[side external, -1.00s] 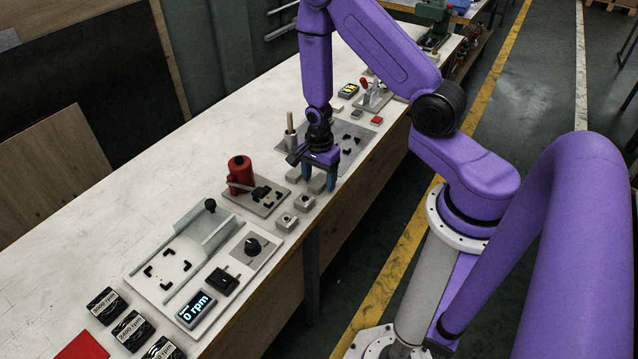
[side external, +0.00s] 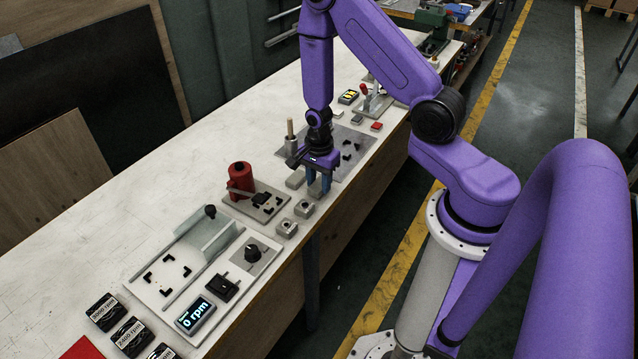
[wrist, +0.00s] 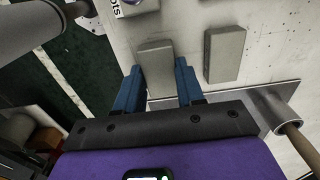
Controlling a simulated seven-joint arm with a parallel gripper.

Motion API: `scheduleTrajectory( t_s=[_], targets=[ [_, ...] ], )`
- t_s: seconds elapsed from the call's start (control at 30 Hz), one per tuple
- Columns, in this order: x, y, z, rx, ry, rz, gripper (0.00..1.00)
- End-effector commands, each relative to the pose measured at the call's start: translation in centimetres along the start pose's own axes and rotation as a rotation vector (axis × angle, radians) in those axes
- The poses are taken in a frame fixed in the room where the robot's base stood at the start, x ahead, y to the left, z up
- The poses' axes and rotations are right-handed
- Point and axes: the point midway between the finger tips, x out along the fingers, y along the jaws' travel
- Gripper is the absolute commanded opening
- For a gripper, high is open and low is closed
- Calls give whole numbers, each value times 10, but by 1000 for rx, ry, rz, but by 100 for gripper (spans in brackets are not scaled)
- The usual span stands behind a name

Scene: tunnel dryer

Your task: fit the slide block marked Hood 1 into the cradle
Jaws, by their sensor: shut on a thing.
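My gripper (side external: 318,185) points down near the bench's front edge. Its blue fingers are shut on a plain grey block (wrist: 155,60), which shows between the fingertips in the wrist view. Whether this block touches the bench or is lifted is unclear. A second similar grey block (side external: 295,181) lies beside it, also in the wrist view (wrist: 225,55), apart from the fingers. No Hood 1 marking is readable on either block. I cannot tell which fixture is the cradle; black corner brackets show on the red clamp's plate (side external: 240,203) and on the grey plate (side external: 372,142).
A grey cup with a wooden handle (side external: 290,140) stands close behind my gripper. The red cylinder (side external: 241,180) and two small grey blocks (side external: 304,208) stand to the left. A white fixture (side external: 150,289) and speed display (side external: 196,315) are farther left. The bench's back is clear.

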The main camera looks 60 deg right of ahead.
Motion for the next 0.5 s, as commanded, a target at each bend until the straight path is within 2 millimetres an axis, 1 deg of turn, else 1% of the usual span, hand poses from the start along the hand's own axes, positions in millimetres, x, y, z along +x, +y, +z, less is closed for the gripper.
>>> scheduleTrajectory(
  t_s=[0.17, 0.4, 0.5],
  targets=[
    [-21, -1, 0, 1, 0, -5, 0],
    [-57, -2, 0, 0, 0, -7, 0],
    [-69, -1, 0, -1, 0, -5, 0]
  ],
)
